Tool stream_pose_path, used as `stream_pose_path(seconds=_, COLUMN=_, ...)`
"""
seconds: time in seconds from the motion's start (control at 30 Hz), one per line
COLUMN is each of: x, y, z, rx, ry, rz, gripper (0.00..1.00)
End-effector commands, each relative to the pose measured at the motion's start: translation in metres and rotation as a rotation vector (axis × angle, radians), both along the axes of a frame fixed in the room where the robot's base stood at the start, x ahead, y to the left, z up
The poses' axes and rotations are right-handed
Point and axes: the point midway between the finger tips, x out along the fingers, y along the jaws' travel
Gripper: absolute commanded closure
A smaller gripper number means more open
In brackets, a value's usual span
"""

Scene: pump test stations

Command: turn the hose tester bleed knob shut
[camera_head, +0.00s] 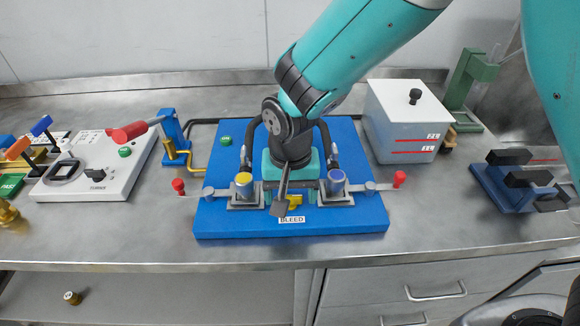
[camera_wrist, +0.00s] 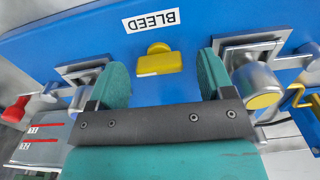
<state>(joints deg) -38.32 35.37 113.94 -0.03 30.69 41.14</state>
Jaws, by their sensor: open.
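The yellow bleed knob (camera_head: 295,201) sits on the blue tester board (camera_head: 345,226), just behind the white BLEED label (camera_head: 292,219). In the head view my gripper partly hides it. In the wrist view the knob (camera_wrist: 155,64) appears as a small yellow bar with a narrower top, near the BLEED label (camera_wrist: 151,20). My gripper (camera_wrist: 163,68) is open, with one teal finger on each side of the knob in the picture. Gaps show on both sides; I cannot tell whether the fingertips reach down to its depth. The gripper points down at the board.
A yellow-capped fitting (camera_head: 243,184) and a blue-capped fitting (camera_head: 336,182) flank the knob closely. Red-tipped levers stick out left (camera_head: 179,186) and right (camera_head: 399,178). A grey box (camera_head: 405,120) stands behind right, a white panel (camera_head: 98,170) left. Bare bench lies in front.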

Motion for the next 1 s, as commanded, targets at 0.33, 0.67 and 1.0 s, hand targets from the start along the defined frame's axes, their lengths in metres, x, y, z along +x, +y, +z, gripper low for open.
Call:
stream_pose_path(seconds=0.33, x=0.001, y=0.001, z=0.076, rx=0.006, ry=-0.007, rz=0.000, gripper=0.26)
stream_pose_path(seconds=0.67, x=0.000, y=0.001, z=0.149, rx=0.004, ry=-0.004, rz=0.001, gripper=0.26)
stream_pose_path(seconds=1.0, x=0.000, y=0.001, z=0.170, rx=0.001, ry=-0.001, rz=0.001, gripper=0.26)
